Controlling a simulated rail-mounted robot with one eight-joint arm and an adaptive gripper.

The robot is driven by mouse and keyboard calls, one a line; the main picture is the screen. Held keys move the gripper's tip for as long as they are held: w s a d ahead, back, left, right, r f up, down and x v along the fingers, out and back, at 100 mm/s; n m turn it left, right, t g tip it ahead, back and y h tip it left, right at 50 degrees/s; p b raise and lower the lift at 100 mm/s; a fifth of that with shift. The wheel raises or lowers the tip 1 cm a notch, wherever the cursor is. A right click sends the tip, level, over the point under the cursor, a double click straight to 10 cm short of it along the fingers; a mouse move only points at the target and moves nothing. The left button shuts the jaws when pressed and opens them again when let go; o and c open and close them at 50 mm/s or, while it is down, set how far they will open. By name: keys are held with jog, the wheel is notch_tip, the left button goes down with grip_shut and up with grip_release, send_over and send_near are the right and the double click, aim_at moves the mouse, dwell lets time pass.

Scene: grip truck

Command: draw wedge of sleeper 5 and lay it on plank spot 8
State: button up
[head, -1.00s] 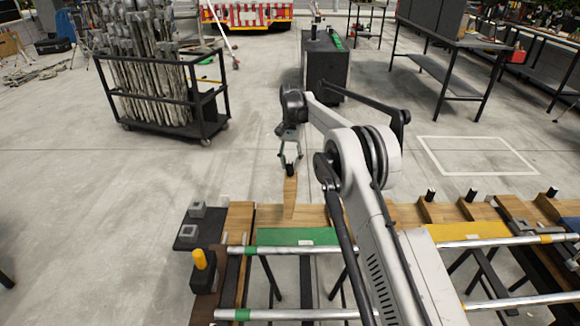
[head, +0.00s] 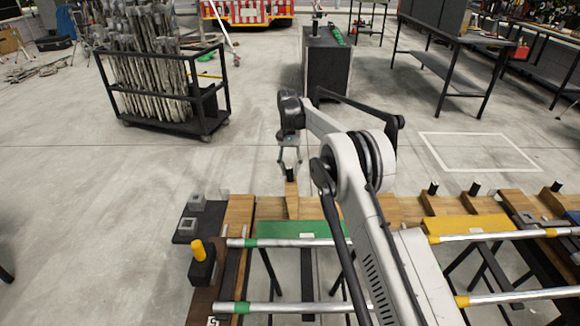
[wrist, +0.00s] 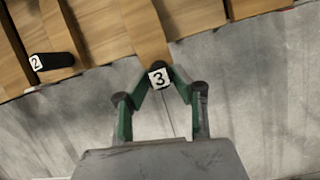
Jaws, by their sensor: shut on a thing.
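My gripper (head: 290,170) is shut on the dark knob of a wooden wedge (head: 292,206) at the far edge of the plank (head: 240,212). Wood lies just beyond the knob, but I cannot tell wedge from plank there. A dark knob tagged "2" (wrist: 52,61) is at the left.
More dark-knobbed wooden pieces (head: 473,202) stand along the plank to the right. A green plate (head: 292,230), a yellow plate (head: 465,228) and silver rails (head: 285,243) lie nearer. A stand cart (head: 208,122) is at the back left.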

aim_at(290, 192)
jog(key=shift+s+f, duration=0.25)
jog(key=shift+f, duration=0.25)
jog(key=shift+s+d+f+b, duration=0.15)
jog(key=shift+s+b, duration=0.4)
jog(key=shift+s, duration=1)
jog(key=shift+s+f+b, duration=0.2)
jog(key=shift+s+b, duration=0.3)
jog(key=shift+s, duration=1.05)
jog(key=o, duration=1.1)
jog(key=shift+c, duration=0.2)
